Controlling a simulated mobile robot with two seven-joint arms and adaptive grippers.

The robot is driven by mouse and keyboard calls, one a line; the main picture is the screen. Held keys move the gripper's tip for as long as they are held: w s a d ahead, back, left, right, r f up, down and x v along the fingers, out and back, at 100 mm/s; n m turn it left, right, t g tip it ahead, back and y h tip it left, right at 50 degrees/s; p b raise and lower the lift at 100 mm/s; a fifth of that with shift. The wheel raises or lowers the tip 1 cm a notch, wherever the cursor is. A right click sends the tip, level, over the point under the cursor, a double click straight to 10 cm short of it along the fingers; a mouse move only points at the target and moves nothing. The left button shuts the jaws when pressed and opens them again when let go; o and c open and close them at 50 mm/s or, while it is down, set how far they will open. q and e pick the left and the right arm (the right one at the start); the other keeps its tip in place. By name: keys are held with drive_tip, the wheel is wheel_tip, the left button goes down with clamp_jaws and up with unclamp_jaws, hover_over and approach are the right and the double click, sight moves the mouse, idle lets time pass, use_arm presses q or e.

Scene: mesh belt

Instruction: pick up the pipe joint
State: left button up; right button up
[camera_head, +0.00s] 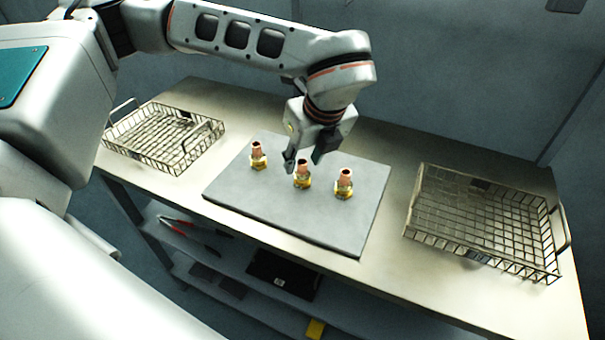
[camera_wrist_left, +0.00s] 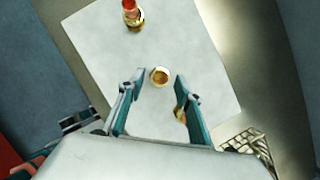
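Three copper-and-brass pipe joints stand upright on a grey board: a left one (camera_head: 258,157), a middle one (camera_head: 302,176) and a right one (camera_head: 344,185). My left gripper (camera_head: 305,161) is open, pointing down just above and behind the middle joint. In the left wrist view, my open left gripper (camera_wrist_left: 157,92) has one joint (camera_wrist_left: 159,77) in line with the gap between its fingers, a little beyond the tips. Another joint (camera_wrist_left: 132,14) is at the top of that view, and a third is mostly hidden behind the right finger. My right gripper is not in view.
The grey board (camera_head: 285,220) lies on a pale table (camera_head: 380,273). A wire basket (camera_head: 165,135) stands at the left and another (camera_head: 485,220) at the right. A shelf below holds red-handled tools and a dark box (camera_head: 282,273). The board's front is clear.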

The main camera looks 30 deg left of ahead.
sight(302, 173)
use_arm(q)
drive_tip(key=shift+x, duration=1.3)
clamp_jaws()
